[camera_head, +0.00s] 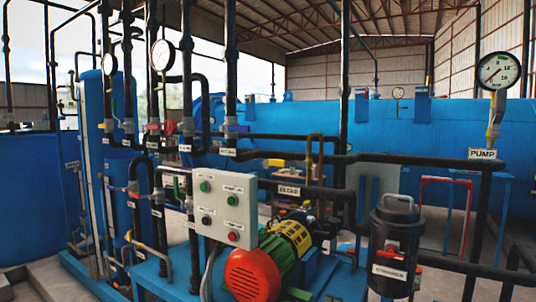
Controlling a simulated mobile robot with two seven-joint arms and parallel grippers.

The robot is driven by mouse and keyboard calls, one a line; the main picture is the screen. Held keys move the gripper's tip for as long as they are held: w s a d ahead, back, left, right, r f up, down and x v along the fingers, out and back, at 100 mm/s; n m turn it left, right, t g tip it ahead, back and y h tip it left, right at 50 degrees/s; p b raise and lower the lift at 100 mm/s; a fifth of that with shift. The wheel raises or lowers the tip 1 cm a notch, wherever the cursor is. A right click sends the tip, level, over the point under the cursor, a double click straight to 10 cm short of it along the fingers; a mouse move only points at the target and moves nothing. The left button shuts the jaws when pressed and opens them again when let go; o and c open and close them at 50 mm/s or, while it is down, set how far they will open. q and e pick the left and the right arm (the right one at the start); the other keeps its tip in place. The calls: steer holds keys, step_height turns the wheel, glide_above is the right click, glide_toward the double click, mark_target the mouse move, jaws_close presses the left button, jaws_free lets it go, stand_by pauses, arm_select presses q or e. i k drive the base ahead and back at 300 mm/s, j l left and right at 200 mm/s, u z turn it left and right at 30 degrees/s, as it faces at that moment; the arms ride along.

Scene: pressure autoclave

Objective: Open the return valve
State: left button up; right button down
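Neither of my grippers is in the head view. Several small coloured valve handles show on the dark pipes: a yellow one (274,162) right of centre, a blue one (237,128) above it to the left, and a red one (170,127) further left. White labels hang by the pipes, but most are too small to read, so I cannot tell which handle belongs to the return valve.
A grey control box (222,208) with buttons stands before the pipes. A red, green and yellow pump motor (268,262) sits below it. A black strainer (394,245) stands to the right, under a pipe labelled PUMP.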

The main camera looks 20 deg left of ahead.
mark_target(242, 128)
steer(key=i+j, duration=0.15)
steer(key=i+j+u, duration=0.1)
steer(key=u, duration=0.25)
steer(key=i+u, duration=0.35)
steer(key=k+j, duration=0.05)
steer(key=k, duration=0.05)
